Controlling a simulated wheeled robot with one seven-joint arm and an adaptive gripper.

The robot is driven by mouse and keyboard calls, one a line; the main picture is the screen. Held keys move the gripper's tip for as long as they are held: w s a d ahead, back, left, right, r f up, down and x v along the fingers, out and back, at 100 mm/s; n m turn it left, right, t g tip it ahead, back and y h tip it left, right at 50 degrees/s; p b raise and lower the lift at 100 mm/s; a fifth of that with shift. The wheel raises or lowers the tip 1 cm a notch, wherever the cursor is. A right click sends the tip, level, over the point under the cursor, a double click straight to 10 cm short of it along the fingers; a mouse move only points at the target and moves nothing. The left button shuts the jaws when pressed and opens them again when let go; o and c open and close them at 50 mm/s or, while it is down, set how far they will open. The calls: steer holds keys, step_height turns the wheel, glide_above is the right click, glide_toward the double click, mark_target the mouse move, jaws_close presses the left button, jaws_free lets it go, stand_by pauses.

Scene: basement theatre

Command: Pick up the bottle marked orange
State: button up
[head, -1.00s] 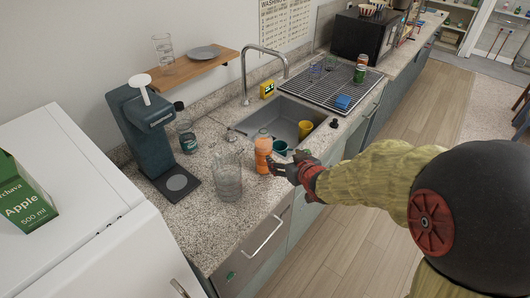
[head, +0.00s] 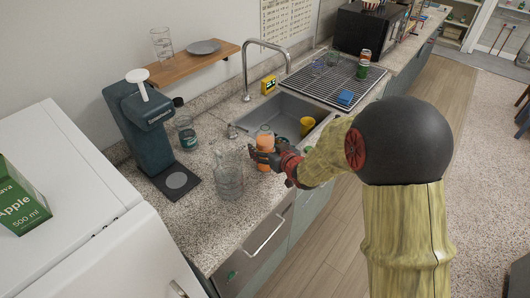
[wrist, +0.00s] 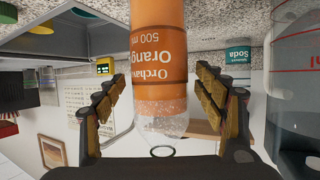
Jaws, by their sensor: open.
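The orange bottle (head: 265,153) stands upright on the speckled counter (head: 208,210), beside the front edge of the sink. In the wrist view the bottle (wrist: 158,55) appears upside down, with the words "Orchava Orange 500 ml" on its label. My gripper (head: 262,156) is at the bottle from its right side. In the wrist view my gripper (wrist: 165,100) is open, with one padded finger on each side of the bottle. Gaps show between both fingers and the bottle.
A clear glass jug (head: 229,176) stands close to the left of the bottle. A coffee machine (head: 143,135) and a soda jar (head: 187,133) are behind it. The sink (head: 282,115) holds a yellow cup (head: 307,125). A drying rack (head: 333,76) lies beyond.

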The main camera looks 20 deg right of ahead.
steer(key=shift+w+f, duration=0.1)
steer(key=shift+w, duration=0.1)
steer(key=shift+c, duration=1.1)
steer(key=c, duration=1.4)
steer(key=shift+c, duration=0.4)
steer(key=shift+r, duration=0.2)
